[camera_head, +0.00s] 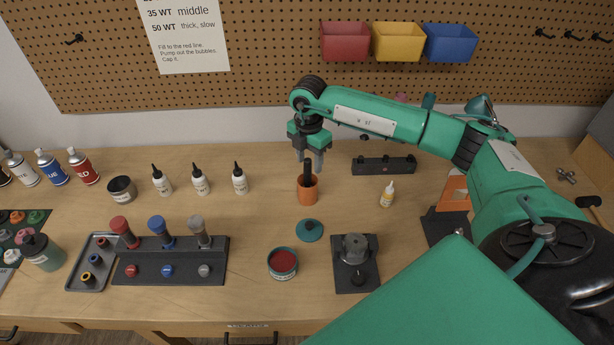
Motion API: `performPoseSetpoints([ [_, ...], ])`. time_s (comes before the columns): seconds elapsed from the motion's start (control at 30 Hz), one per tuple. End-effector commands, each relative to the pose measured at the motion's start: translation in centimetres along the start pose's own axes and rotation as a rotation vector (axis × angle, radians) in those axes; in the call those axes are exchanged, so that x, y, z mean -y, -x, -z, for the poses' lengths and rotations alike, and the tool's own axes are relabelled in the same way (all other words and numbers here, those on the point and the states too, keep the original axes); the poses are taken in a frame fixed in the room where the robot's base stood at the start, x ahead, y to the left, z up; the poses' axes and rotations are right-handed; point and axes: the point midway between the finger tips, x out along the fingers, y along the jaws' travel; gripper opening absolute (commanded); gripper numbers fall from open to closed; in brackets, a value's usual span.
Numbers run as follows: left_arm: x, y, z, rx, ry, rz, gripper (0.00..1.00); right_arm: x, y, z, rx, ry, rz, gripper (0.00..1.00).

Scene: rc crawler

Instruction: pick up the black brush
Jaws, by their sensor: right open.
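A black upright thing, which looks like the black brush (307,172), stands in an orange cup (308,194) near the middle of the workbench. Its lower end is hidden inside the cup. My right gripper (310,161) points down just above the cup. It is open, with its two fingertips around the top of the black thing in this view. I cannot tell whether they touch it. My left gripper is not in view.
On the workbench (330,309), a teal lid (309,230) and a tin of red paint (283,263) lie in front of the cup. White bottles (200,181) stand left.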

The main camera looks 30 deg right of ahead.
Motion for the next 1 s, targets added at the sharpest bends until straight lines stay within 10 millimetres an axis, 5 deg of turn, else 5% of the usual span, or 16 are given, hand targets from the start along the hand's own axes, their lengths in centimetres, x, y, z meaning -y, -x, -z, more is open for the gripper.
performPoseSetpoints([
  [0.17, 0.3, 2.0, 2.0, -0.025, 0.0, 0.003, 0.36, -0.1, -1.5, 0.5, -0.001, 0.0, 0.004, 0.47],
  [0.4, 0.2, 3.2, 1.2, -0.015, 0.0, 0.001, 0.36, -0.2, -4.5, 0.6, 0.0, -0.001, 0.003, 0.47],
  [0.67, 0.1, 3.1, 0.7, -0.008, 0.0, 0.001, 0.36, -0.2, -4.9, 0.6, 0.0, 0.0, 0.001, 0.47],
  [0.9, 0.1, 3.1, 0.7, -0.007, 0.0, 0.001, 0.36, -0.2, -4.9, 0.6, 0.0, 0.0, 0.001, 0.02],
  [1.0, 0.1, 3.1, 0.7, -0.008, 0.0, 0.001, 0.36, -0.2, -4.8, 0.6, 0.0, 0.0, 0.001, 0.0],
])
